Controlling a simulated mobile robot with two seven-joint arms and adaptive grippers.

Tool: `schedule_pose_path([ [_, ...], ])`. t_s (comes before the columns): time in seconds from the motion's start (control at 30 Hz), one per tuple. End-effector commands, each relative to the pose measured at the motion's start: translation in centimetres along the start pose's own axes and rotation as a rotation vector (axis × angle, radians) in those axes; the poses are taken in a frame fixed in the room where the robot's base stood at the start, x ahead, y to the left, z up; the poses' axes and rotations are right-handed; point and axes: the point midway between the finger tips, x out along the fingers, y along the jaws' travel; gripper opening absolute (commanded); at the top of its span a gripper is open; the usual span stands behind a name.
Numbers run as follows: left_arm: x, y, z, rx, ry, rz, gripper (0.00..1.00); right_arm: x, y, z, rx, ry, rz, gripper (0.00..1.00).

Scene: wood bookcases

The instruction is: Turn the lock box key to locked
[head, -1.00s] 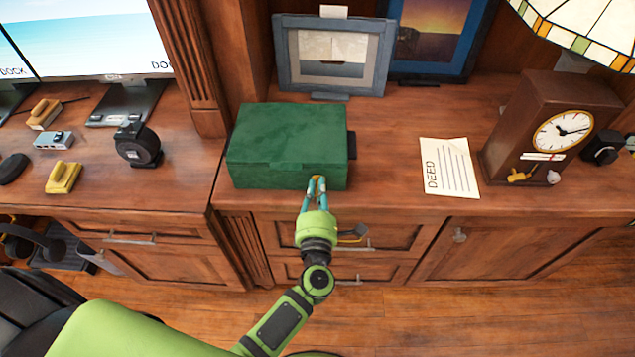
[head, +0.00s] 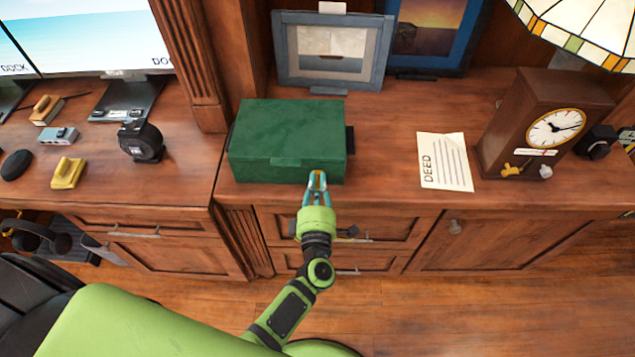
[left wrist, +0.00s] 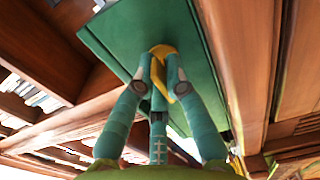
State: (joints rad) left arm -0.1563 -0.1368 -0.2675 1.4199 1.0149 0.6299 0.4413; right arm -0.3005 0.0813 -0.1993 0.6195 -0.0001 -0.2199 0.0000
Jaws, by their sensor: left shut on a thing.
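The green lock box (head: 285,140) stands closed near the front edge of the wood counter. My left gripper (head: 317,178) is at the right part of its front face. In the left wrist view the gripper (left wrist: 164,75) is shut on a yellow key (left wrist: 163,52) at the green box (left wrist: 115,35). The fingers hide part of the key, and I cannot tell its exact angle or any lock markings. My right gripper is not in view.
A grey picture frame (head: 332,52) is behind the box. Drawers (head: 340,230) are below.

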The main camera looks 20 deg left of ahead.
Motion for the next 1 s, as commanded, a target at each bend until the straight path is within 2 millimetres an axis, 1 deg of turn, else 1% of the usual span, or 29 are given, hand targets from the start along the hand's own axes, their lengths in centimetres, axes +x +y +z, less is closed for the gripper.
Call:
schedule_pose_path([
  [0.2, 0.0, 0.0, 0.0, 0.003, 0.000, 0.000, 0.00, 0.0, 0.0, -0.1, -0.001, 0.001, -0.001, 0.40],
  [0.23, 0.0, 0.0, 0.0, 0.003, 0.000, 0.000, 0.17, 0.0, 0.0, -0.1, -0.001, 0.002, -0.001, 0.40],
  [0.27, 0.0, 0.0, 0.0, 0.003, 0.000, 0.000, 0.29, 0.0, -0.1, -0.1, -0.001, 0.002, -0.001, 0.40],
  [0.3, 0.0, 0.0, 0.0, 0.002, 0.000, 0.000, 0.36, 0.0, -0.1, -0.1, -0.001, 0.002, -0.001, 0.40],
  [0.6, -0.1, 0.0, 0.0, 0.000, 0.000, 0.000, 0.36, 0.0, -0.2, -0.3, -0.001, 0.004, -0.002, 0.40],
  [0.7, -0.6, -0.1, 0.0, 0.000, 0.000, -0.001, 0.36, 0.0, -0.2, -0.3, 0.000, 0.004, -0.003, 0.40],
  [0.77, -1.2, -0.1, 0.0, 0.000, 0.000, -0.001, 0.36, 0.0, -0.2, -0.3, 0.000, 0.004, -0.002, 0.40],
  [0.83, -2.4, -0.1, -0.1, -0.001, 0.001, -0.003, 0.36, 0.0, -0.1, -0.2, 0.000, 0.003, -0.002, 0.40],
  [1.0, -6.1, -0.1, -0.1, 0.001, 0.000, -0.004, 0.36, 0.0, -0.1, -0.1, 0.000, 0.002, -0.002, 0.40],
])
